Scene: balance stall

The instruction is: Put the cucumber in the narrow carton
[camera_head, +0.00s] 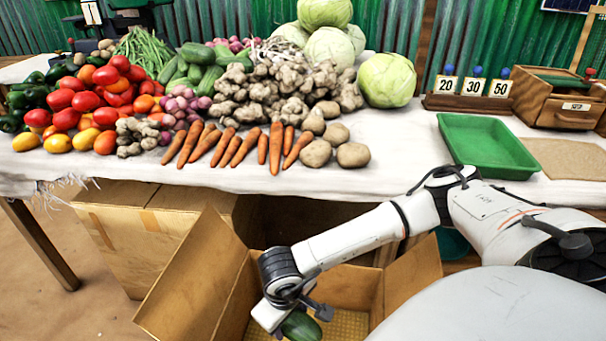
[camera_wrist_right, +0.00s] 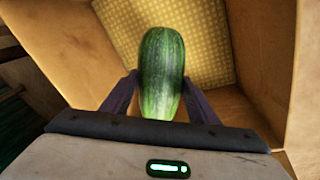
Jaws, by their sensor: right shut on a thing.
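My right gripper (camera_head: 290,314) is shut on a green cucumber (camera_head: 301,327), near the bottom of the head view. In the right wrist view the cucumber (camera_wrist_right: 162,60) stands out between the two fingers (camera_wrist_right: 160,92), its paler end toward the gripper. An open carton (camera_head: 196,284) with spread flaps is under the gripper, on the floor in front of the stall. The wrist view shows its brown wall (camera_wrist_right: 265,60) and patterned yellowish bottom beyond the cucumber. I cannot tell whether the cucumber touches the carton. My left gripper is not in view.
A second carton (camera_head: 128,238) stands left of the open one, partly under the table (camera_head: 420,150). The table holds tomatoes (camera_head: 72,100), carrots (camera_head: 230,147), ginger, potatoes and cabbages (camera_head: 387,80). A green tray (camera_head: 487,146) is at the right, near price cards and a wooden drawer box.

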